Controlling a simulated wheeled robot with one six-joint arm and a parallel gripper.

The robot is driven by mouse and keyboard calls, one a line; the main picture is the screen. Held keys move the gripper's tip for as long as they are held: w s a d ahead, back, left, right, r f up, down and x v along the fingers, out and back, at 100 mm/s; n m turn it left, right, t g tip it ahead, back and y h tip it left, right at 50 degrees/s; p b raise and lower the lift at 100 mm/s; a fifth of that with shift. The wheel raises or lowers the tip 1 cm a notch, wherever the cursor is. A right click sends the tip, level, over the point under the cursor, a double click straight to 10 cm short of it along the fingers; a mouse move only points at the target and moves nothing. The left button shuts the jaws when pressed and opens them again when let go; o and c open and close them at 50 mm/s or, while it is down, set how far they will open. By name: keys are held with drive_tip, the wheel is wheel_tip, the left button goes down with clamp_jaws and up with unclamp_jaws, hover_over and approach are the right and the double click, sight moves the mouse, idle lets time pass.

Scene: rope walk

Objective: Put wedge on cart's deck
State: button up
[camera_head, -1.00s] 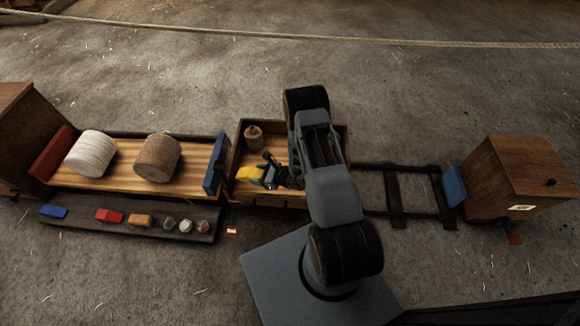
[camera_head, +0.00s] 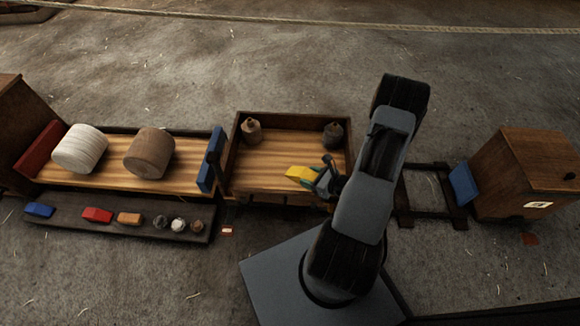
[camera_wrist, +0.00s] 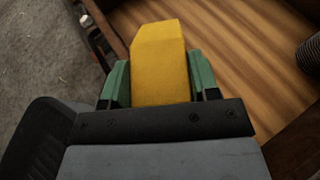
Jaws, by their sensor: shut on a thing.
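The yellow wedge (camera_head: 300,172) is held between the green fingers of my gripper (camera_head: 322,180). In the wrist view the wedge (camera_wrist: 160,58) sticks out beyond the fingers of my gripper (camera_wrist: 160,84), its tapered end away from me. The cart (camera_head: 240,150) is a low wooden box with a striped wooden deck (camera_head: 280,148) and raised dark sides. The wedge shows over the front part of the deck, right of its middle. I cannot tell whether it touches the deck. My arm hides the cart's front right corner.
Two small knobbed weights, a brown one (camera_head: 251,131) and a dark one (camera_head: 333,135), stand in the cart's back corners. Left are a striped bed with a white roll (camera_head: 80,149) and a brown roll (camera_head: 149,153), and a blue end plate (camera_head: 211,160). A wooden box (camera_head: 525,172) stands right.

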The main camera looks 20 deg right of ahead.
drive_tip(key=shift+s+a+r+n+g+y, duration=0.1)
drive_tip(key=shift+s+a+n+g+y, duration=0.15)
drive_tip(key=shift+s+a, duration=0.3)
drive_tip(key=shift+s+a+r+n+g+y, duration=0.15)
drive_tip(key=shift+s+a+n+y, duration=0.15)
drive_tip(key=shift+a, duration=0.3)
drive_tip(key=shift+a+f+y, duration=0.2)
drive_tip(key=shift+a+y, duration=0.05)
drive_tip(key=shift+n, duration=0.25)
drive_tip(key=w+d+f+b, duration=0.1)
drive_tip(key=w+f+b, duration=0.1)
drive_tip(key=w, duration=0.1)
drive_tip(key=w+f+b, duration=0.2)
drive_tip(key=w+f, duration=0.1)
drive_tip(key=w, duration=0.1)
drive_tip(key=w+d+f+b, duration=0.1)
drive_tip(key=w+f+b, duration=0.1)
drive_tip(key=w+f, duration=0.1)
drive_tip(key=shift+w+d, duration=0.35)
drive_tip(key=shift+w, duration=0.4)
drive_tip(key=shift+w+d+f+b, duration=0.15)
drive_tip(key=shift+w+f+b, duration=0.3)
drive_tip(key=shift+w+f, duration=0.15)
drive_tip(key=shift+w+d+f+b, duration=0.15)
drive_tip(key=shift+f+b, duration=0.65)
drive_tip(key=shift+f, duration=0.9)
drive_tip(key=shift+f, duration=0.1)
